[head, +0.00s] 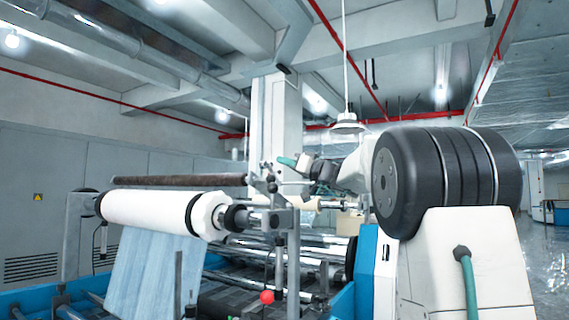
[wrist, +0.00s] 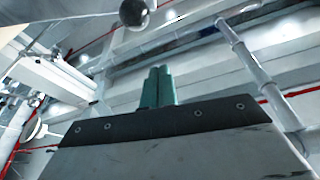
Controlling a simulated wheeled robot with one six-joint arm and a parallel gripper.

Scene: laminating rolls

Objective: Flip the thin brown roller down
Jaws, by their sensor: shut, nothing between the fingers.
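The thin brown roller (head: 180,181) lies nearly level in the head view, above and behind a thick white roll (head: 155,213). Its right end meets a grey metal bracket (head: 262,180). My gripper (head: 282,161) has teal fingers pointing left, just right of and slightly above that bracket in the picture. I cannot tell whether they touch it. In the wrist view the fingers of my gripper (wrist: 158,70) stand together, shut and empty. The brown roller cannot be made out in the wrist view.
A blue sheet (head: 155,265) hangs from the white roll. A red knob (head: 267,297) sits low on the machine frame. A dark shiny ball (wrist: 134,13) is above the fingers in the wrist view. A lamp (head: 347,123) hangs behind my arm.

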